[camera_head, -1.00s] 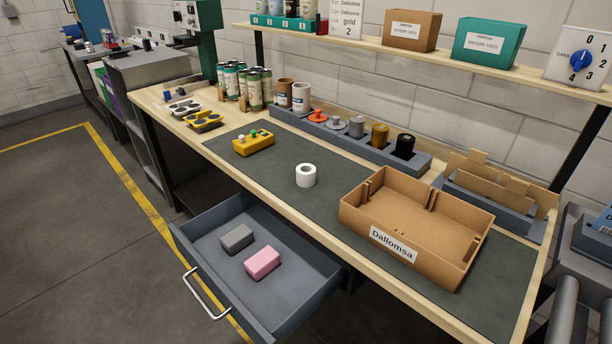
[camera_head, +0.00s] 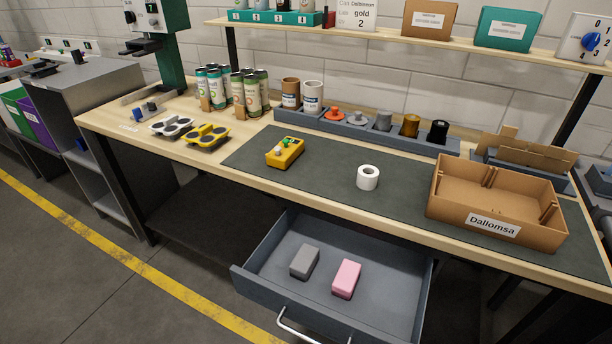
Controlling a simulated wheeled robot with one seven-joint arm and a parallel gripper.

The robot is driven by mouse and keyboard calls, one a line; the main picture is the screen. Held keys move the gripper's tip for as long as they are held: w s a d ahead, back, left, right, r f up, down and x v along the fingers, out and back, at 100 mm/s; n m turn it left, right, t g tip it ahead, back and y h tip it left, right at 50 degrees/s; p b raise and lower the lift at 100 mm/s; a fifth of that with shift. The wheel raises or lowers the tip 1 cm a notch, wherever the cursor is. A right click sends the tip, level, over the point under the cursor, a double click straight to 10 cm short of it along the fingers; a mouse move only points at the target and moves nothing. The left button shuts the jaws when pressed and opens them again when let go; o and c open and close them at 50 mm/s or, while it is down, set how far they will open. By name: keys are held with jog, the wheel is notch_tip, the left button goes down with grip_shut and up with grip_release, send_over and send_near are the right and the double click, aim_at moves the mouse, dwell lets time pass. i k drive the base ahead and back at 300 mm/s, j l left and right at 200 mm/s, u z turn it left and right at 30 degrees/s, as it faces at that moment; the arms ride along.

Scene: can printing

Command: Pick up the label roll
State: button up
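The label roll (camera_head: 367,177) is a short white cylinder with a hole in its top. It stands upright on the dark green mat (camera_head: 330,205) on the workbench, with clear mat around it. A yellow device with green and white knobs (camera_head: 285,152) lies to its left, and a cardboard box marked "Dallomsa" (camera_head: 493,225) stands to its right. My gripper is not in the view.
An open drawer (camera_head: 270,245) juts out below the bench, holding a grey block (camera_head: 304,261) and a pink block (camera_head: 346,278). A grey rack (camera_head: 330,123) with cups and knobs runs behind the mat. A shelf (camera_head: 400,36) hangs above. Several cans (camera_head: 254,95) stand at back left.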

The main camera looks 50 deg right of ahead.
aim_at(367, 175)
jog(key=i+j, duration=0.35)
jog(key=j, duration=0.15)
jog(key=i+j, duration=0.35)
jog(key=j, duration=0.15)
jog(key=i+j, duration=0.35)
jog(key=j, duration=0.15)
jog(key=i+j+z, duration=0.1)
jog(key=i+j, duration=0.25)
jog(key=j, duration=0.15)
jog(key=j+z, duration=0.1)
jog(key=z, duration=0.35)
jog(key=i+j+z, duration=0.1)
jog(key=z, duration=0.35)
jog(key=j+z, duration=0.1)
jog(key=z, duration=0.35)
jog(key=j+z, duration=0.15)
jog(key=z, duration=0.25)
